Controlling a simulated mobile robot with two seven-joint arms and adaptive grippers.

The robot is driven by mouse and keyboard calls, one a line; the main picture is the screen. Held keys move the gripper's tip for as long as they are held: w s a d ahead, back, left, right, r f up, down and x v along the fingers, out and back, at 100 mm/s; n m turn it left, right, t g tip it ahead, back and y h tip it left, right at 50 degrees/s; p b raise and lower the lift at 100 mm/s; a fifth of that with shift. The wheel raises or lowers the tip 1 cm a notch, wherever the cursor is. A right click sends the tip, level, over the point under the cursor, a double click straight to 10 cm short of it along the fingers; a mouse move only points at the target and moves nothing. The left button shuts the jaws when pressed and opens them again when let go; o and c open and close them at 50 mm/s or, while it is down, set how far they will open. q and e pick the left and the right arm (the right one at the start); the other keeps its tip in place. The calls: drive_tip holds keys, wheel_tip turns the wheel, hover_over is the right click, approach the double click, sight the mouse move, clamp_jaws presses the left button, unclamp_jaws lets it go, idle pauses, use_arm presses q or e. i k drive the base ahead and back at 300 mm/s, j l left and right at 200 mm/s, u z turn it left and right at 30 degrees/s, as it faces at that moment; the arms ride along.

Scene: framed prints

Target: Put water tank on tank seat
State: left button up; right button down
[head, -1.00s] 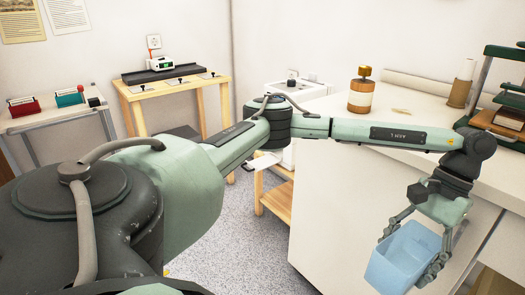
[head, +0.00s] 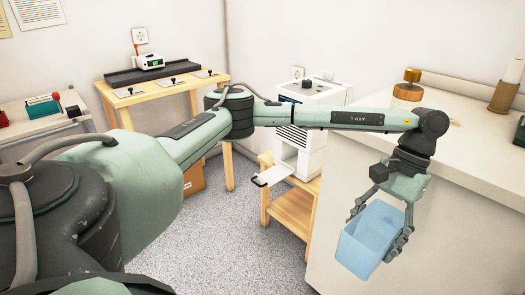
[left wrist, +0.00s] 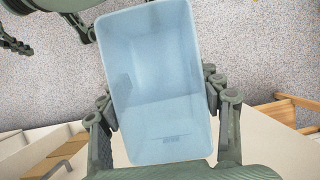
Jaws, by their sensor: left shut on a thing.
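The water tank (head: 370,238) is a pale blue, see-through open box. My left gripper (head: 376,228) is shut on it, with fingers on both sides, and holds it tilted in the air beside the white counter. In the left wrist view the tank (left wrist: 160,85) fills the middle, and I look into its open, empty inside. A white machine (head: 301,150) with vents stands on a low wooden stand, partly behind my left arm. I cannot tell which part is the tank seat. My right gripper (left wrist: 48,38) shows at the top left of the left wrist view, fingers spread and empty.
A wooden bench (head: 165,90) is farther back. Grey floor between is clear.

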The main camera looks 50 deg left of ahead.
sight(276, 173)
drive_tip(key=j, duration=0.5)
drive_tip(key=i+j+u, duration=0.15)
drive_tip(key=j, duration=0.3)
drive_tip(key=i+j, duration=0.5)
drive_tip(key=i, duration=0.15)
drive_tip(key=u, duration=0.05)
